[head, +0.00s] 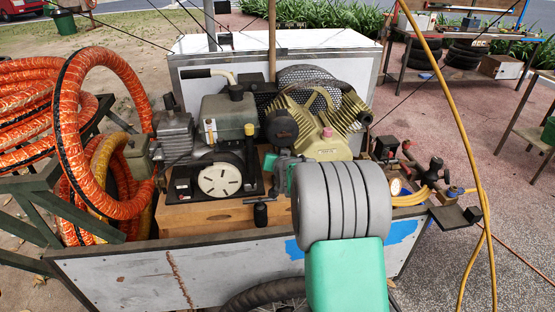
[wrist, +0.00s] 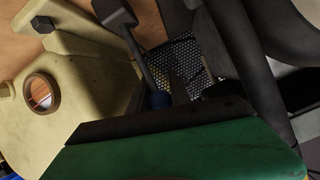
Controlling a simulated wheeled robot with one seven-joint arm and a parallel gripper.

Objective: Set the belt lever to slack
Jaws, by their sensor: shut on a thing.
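My gripper (head: 280,162) is among the compressor parts, between the belt-side motor and the olive compressor block (head: 325,115). My own arm hides much of this spot in the head view. In the wrist view, what looks like the belt lever (wrist: 143,60) is a thin grey rod with a dark block at its upper end and a blue part at its lower end. My gripper (wrist: 175,93) is shut at this blue end, its green body filling the bottom of the picture. The contact is dark and partly hidden. I cannot tell the lever's setting.
Black mesh (wrist: 188,62) lies behind the lever. Orange hose coils (head: 75,135) stand left; a gauge and valves (head: 396,186) stand right.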

